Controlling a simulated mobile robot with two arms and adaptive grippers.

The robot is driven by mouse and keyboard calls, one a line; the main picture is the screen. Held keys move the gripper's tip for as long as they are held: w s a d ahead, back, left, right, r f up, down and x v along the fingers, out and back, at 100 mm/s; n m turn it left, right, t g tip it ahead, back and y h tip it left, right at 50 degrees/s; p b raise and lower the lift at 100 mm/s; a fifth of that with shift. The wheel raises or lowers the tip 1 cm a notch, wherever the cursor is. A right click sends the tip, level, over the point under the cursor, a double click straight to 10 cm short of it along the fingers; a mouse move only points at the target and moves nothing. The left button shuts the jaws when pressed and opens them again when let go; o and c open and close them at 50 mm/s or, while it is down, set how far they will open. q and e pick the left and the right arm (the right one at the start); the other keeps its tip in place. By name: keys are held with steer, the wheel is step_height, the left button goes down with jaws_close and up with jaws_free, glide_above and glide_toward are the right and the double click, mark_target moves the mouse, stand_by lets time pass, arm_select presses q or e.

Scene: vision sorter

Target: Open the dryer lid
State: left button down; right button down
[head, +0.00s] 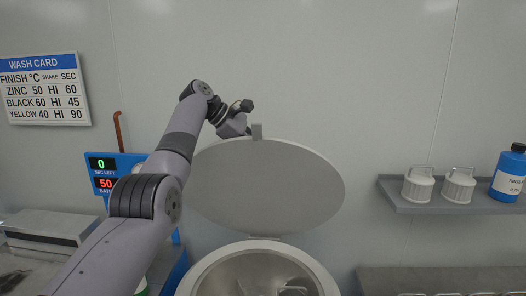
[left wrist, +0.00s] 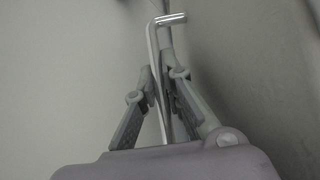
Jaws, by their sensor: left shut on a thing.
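The dryer lid (head: 268,190) is a round grey disc. It stands raised, close to upright, behind the dryer's open round mouth (head: 205,270). A small grey tab (head: 257,131) stands up from its top edge. My left gripper (head: 247,128) is at that top edge, and its fingertips are mostly hidden in the head view. In the left wrist view, my left gripper (left wrist: 160,90) has its fingers closed on a thin bent metal handle (left wrist: 155,45). My right gripper is in neither view.
A blue display stand (head: 120,165) is left of the lid, partly behind my arm. A wall shelf (head: 440,208) at right holds two white lidded containers (head: 418,187) and a blue bottle (head: 510,175). A wash card (head: 45,90) hangs on the wall.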

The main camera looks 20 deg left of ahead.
arm_select(q)
steer(key=shift+a+f, duration=0.1)
steer(key=shift+f, duration=0.1)
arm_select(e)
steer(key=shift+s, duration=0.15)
arm_select(q)
steer(key=c, duration=1.8)
jaws_free()
steer(key=shift+w, duration=0.15)
steer(key=shift+o, duration=0.6)
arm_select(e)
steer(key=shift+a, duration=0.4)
arm_select(q)
steer(key=shift+r, duration=0.1)
steer(key=shift+s+a+r, duration=0.15)
steer(key=shift+s+r, duration=0.05)
steer(key=v, duration=1.1)
steer(key=shift+r, duration=0.15)
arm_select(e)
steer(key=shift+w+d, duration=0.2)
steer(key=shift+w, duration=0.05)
arm_select(q)
steer(key=shift+a, duration=0.15)
